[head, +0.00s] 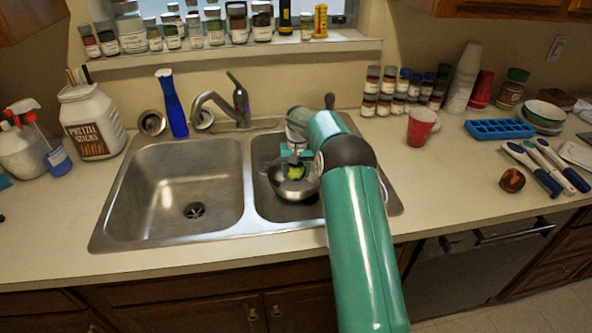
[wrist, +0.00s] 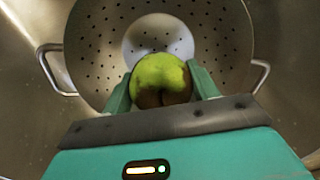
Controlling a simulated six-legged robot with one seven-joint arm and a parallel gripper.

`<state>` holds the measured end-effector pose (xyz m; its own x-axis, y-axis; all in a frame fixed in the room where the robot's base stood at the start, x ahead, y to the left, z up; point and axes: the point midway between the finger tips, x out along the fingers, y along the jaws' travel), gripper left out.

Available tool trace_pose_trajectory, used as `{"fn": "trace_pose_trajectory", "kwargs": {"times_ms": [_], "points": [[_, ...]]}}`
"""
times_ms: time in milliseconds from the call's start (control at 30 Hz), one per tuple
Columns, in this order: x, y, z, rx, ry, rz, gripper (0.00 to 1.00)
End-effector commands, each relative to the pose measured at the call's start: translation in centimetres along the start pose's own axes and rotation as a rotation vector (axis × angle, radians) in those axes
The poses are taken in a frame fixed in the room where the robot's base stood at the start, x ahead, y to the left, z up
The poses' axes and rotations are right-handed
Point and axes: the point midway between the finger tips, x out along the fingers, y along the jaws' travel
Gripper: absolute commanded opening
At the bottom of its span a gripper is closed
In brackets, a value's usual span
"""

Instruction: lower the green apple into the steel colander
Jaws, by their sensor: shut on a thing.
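The green apple (wrist: 160,78) shows large in the wrist view, with a brown patch on its near side. My gripper (wrist: 160,85) is shut on it, one teal finger on each side. The steel colander (wrist: 90,50) lies beyond the apple in the wrist view, with its holes and two loop handles visible. The apple appears over the colander's middle; I cannot tell whether it touches the bottom. In the head view the colander (head: 290,190) sits in the right sink basin, and the apple (head: 296,172) shows at my gripper (head: 295,163), partly covered by it.
The left sink basin (head: 180,190) is empty. The faucet (head: 225,105) stands behind the sink. A red cup (head: 421,127), a blue ice tray (head: 499,129) and a dark red round fruit (head: 511,180) are on the right counter. Spice jars (head: 385,92) line the wall.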

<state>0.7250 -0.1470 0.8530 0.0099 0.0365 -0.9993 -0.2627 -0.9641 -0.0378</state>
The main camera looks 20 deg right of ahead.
Motion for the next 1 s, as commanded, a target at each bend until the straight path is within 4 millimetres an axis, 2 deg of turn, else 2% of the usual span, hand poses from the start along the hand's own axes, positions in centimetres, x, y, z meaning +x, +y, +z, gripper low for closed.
{"fn": "trace_pose_trajectory", "kwargs": {"times_ms": [1000], "points": [[1.3, 0.0, 0.0, 0.000, 0.000, 0.000, 0.33]]}}
